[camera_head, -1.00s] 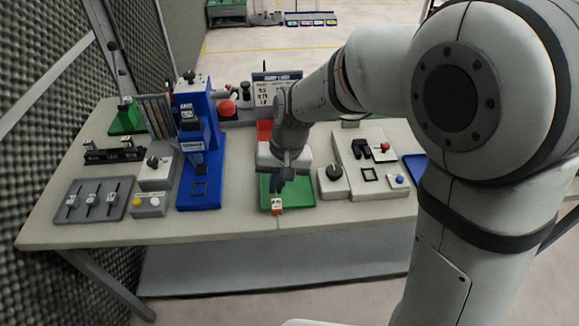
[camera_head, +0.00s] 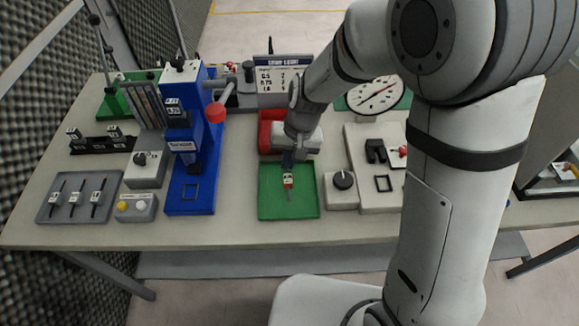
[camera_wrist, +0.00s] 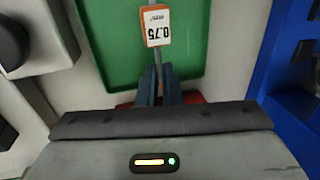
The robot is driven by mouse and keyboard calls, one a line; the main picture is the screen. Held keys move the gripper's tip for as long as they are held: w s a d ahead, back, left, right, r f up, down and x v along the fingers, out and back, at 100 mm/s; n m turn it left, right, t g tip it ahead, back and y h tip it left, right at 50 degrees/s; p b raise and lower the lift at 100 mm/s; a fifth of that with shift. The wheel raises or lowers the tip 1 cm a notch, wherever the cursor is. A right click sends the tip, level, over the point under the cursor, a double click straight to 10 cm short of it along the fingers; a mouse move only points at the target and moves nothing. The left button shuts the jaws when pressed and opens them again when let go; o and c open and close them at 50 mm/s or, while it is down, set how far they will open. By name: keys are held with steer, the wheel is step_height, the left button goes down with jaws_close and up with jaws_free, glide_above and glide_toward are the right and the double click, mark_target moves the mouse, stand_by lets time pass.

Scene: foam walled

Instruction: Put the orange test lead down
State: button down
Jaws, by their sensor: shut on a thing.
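The orange test lead (camera_head: 288,181) has an orange-edged white tag, which reads 0.75 in the wrist view (camera_wrist: 155,25). My gripper (camera_head: 288,160) is shut on the lead's thin grey stem; its dark blue fingers also show in the wrist view (camera_wrist: 160,85). The lead is over the far half of the green tray (camera_head: 290,209), with its tag toward the tray's near edge. I cannot tell whether the lead touches the tray.
A red bin (camera_head: 267,128) stands behind the green tray. A blue press (camera_head: 188,185) stands to the left, and a grey box with a black knob (camera_head: 343,181) to the right. Several dark leads lie in a grey tray (camera_head: 50,212) at far left. The green tray's near half is clear.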

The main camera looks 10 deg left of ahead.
steer(key=shift+s+f, duration=0.1)
steer(key=shift+f, duration=1.85)
steer(key=c, duration=1.6)
jaws_free()
step_height(320, 180, up, 12)
steer(key=d, duration=0.2)
steer(key=shift+w+d, duration=0.2)
steer(key=shift+w, duration=0.05)
steer(key=s+d+r+m+t, duration=0.1)
steer(key=s+d+r, duration=0.1)
steer(key=d, duration=0.5)
steer(key=s+d+r+m+t+h, duration=0.1)
steer(key=s+d+r, duration=0.1)
steer(key=s+d, duration=0.3)
steer(key=s+d+r+t+h, duration=0.1)
steer(key=s+d+r, duration=0.2)
steer(key=d, duration=0.7)
steer(key=shift+s+d+m+t, duration=0.3)
steer(key=shift+s+m, duration=0.1)
steer(key=shift+s, duration=0.25)
steer(key=shift+a, duration=0.1)
